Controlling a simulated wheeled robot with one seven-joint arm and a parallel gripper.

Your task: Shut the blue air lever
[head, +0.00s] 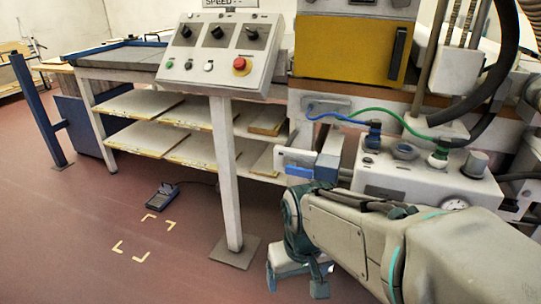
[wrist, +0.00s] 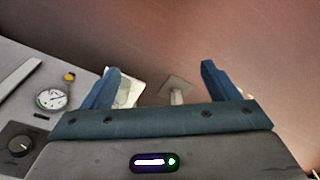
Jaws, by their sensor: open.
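The grey air unit (head: 425,183) stands at the right in the head view, with a blue hose fitting (head: 373,136) and a green one (head: 438,156) on top. A blue upright part (head: 328,162) sits at its left end. I cannot tell which blue part is the air lever. My gripper (head: 296,281) hangs low in front of the unit, to its left, pointing down and apart from it. In the wrist view my gripper (wrist: 160,70) is open, with nothing seen held between the fingers. My arm hides the unit's lower front.
A control panel (head: 221,52) with knobs and a red stop button stands on a post (head: 226,170). Shelves with boards (head: 140,104) are behind. A pedal (head: 162,196) lies on the open red floor. A gauge (wrist: 53,98) is at left in the wrist view.

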